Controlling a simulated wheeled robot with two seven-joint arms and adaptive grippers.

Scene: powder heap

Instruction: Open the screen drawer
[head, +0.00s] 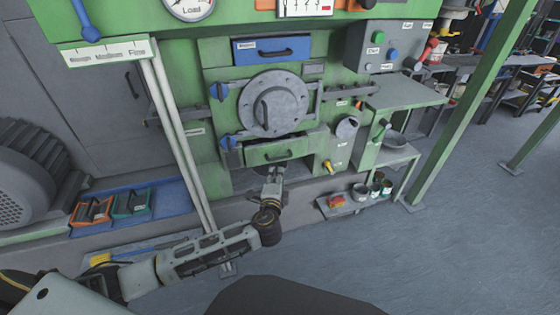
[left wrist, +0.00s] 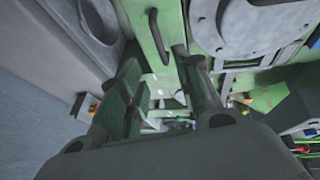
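A green drawer (head: 275,151) with a dark bar handle sits low on the machine, below the round grey door. It looks shut. A blue drawer (head: 271,49) with a dark handle sits above the round door and also looks shut. Its label is too small to read. My left gripper (head: 274,173) is just below and in front of the green drawer. In the left wrist view my left gripper (left wrist: 160,75) has its two fingers apart, with the green drawer front (left wrist: 157,30) just beyond them. I cannot tell whether they touch the handle. My right gripper is not in view.
The round grey door (head: 273,104) has side latches. Pale vertical posts (head: 182,140) stand left of the drawers. A low shelf with small cups (head: 360,192) is at the right, under a green side table (head: 405,92). Open floor (head: 400,260) lies at the front right.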

